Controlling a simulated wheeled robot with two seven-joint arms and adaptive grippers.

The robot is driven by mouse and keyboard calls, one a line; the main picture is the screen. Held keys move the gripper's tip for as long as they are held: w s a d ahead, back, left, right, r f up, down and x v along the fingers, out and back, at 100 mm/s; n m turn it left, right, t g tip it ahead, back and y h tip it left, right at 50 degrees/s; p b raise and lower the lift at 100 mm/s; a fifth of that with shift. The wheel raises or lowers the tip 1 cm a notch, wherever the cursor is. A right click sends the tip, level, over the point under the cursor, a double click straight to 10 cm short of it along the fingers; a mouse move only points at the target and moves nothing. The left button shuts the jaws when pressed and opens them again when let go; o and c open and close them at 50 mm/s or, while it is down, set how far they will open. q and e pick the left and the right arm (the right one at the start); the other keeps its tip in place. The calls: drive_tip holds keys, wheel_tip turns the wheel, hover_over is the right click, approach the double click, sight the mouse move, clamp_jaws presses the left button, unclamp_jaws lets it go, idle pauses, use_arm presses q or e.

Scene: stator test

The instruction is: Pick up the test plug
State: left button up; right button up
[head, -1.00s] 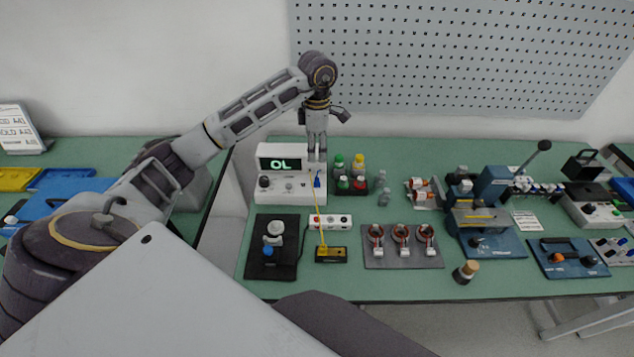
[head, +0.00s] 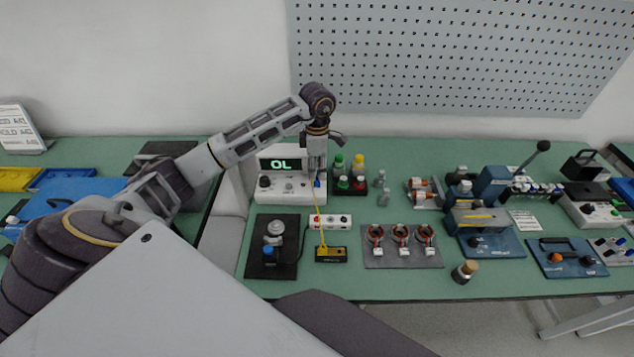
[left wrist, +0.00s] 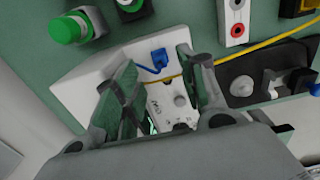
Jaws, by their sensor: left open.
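The test plug, which I take to be the small blue piece (head: 317,183) with a yellow cord, sits at the front right of the white meter (head: 275,187) whose display reads "OL". In the left wrist view the blue plug (left wrist: 153,62) shows between and just beyond my open fingers. My left gripper (head: 316,174) points down from above, close over the plug; in the left wrist view the gripper (left wrist: 160,82) has nothing between its fingers that it grips. Whether a finger touches the plug I cannot tell. My right gripper is not in view.
The yellow cord runs to a yellow-black box (head: 331,255). A white socket strip (head: 330,221) lies in front of the meter. Green, yellow and red capped pieces (head: 350,174) stand close on the right. A black scale-like base (head: 272,250) and a coil plate (head: 400,250) are nearer.

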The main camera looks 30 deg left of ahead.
sight(317, 178)
use_arm(q)
drive_tip(key=shift+f+p, duration=0.5)
drive_tip(key=shift+f, duration=2.1)
clamp_jaws()
